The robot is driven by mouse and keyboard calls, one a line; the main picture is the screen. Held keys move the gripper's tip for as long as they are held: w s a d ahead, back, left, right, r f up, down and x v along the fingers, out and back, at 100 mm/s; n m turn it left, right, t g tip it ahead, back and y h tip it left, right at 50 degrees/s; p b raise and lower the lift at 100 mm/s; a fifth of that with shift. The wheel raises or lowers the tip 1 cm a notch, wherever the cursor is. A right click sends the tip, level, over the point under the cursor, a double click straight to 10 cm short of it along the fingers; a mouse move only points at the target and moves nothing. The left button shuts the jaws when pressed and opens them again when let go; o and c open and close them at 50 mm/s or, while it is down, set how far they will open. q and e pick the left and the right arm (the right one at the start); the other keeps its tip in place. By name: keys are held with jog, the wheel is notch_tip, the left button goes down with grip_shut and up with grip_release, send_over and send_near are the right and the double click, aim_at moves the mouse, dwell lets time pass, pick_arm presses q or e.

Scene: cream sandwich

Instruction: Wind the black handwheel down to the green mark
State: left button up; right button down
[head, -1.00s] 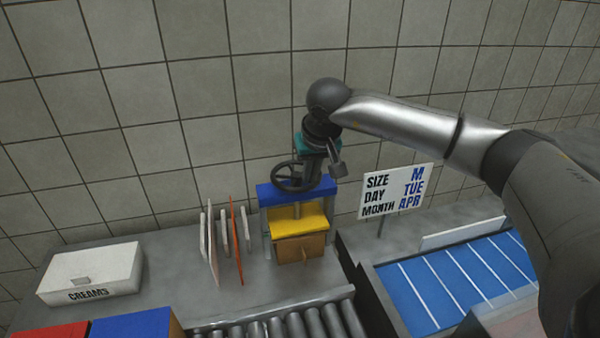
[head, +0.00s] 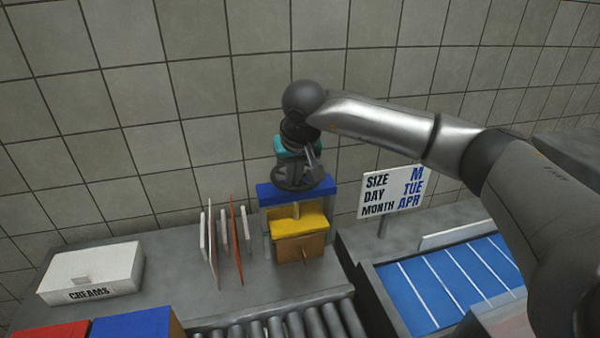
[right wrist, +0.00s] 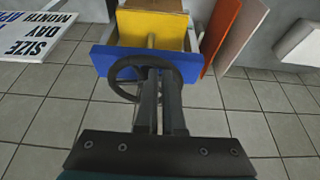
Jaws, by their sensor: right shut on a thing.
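The black handwheel (head: 292,188) sits on top of a small press with a blue top beam (head: 296,194). Below the beam, a yellow plate (head: 298,226) rests at or just above a brown wooden block (head: 302,248). My right gripper (head: 297,172) is over the wheel and shut on it, partly hiding it. In the right wrist view the dark fingers (right wrist: 160,82) reach the rim of the wheel (right wrist: 114,76). I cannot see a green mark in either view. My left gripper is not in view.
Several thin upright boards (head: 240,240) stand left of the press. A white CREAMS box (head: 92,272) is farther left. A sign (head: 395,190) with size, day and month stands to the right. A roller conveyor (head: 290,322) lies in front, a blue surface (head: 450,280) at right.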

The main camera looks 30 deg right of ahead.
aim_at(277, 178)
jog(key=shift+a+f, duration=0.2)
jog(key=shift+f, duration=0.2)
jog(key=shift+w+a, duration=0.65)
jog(key=shift+w, duration=0.25)
jog(key=shift+w+a+b, duration=0.2)
jog(key=shift+w+b, duration=0.15)
jog(key=shift+w, duration=0.6)
jog(key=shift+r, duration=0.1)
jog(key=shift+w+r+p, duration=0.2)
jog(key=shift+r+p, duration=0.55)
jog(key=shift+r, duration=0.6)
